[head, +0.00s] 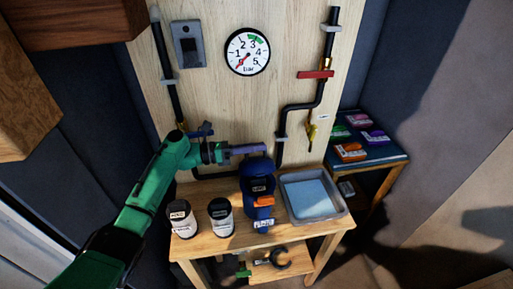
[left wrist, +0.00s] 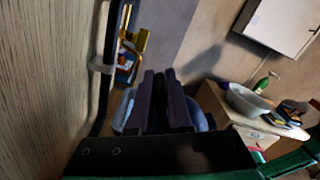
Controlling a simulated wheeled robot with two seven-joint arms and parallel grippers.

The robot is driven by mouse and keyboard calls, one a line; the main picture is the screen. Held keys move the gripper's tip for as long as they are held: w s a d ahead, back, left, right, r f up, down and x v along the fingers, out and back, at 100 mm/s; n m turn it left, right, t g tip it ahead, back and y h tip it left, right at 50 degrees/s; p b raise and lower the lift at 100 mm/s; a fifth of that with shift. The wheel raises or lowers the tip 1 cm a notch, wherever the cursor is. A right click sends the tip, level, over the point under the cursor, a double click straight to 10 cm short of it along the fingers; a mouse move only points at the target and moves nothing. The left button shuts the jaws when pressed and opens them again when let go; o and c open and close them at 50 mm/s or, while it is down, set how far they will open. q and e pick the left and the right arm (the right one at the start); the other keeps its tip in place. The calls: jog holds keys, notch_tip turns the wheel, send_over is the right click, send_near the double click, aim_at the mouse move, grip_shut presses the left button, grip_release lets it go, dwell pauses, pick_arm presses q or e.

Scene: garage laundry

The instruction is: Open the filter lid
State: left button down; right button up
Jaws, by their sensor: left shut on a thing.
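The blue filter housing (head: 257,187) stands upright on the wooden bench, with an orange clip (head: 264,201) on its front and a small label below. Its blue filter lid (head: 258,165) is at the top, and I cannot tell whether it is raised. My left gripper (head: 260,148) reaches in from the left at the lid's top edge and is shut on it. My right gripper is not in view.
Two dark-topped jars (head: 220,217) stand left of the filter, and a grey tray (head: 340,213) stands close on its right. A gauge (head: 247,51) and black pipes are on the wooden panel behind. A red-handled valve (head: 316,74) is at upper right.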

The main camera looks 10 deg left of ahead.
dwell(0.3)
pick_arm(q)
jog(key=c, duration=0.9)
grip_release()
jog(key=shift+a, duration=0.1)
jog(key=b+v, duration=0.3)
jog(key=v, duration=1.1)
jog(key=shift+a+b, duration=0.25)
jog(key=shift+b, duration=0.1)
jog(key=shift+s, duration=0.1)
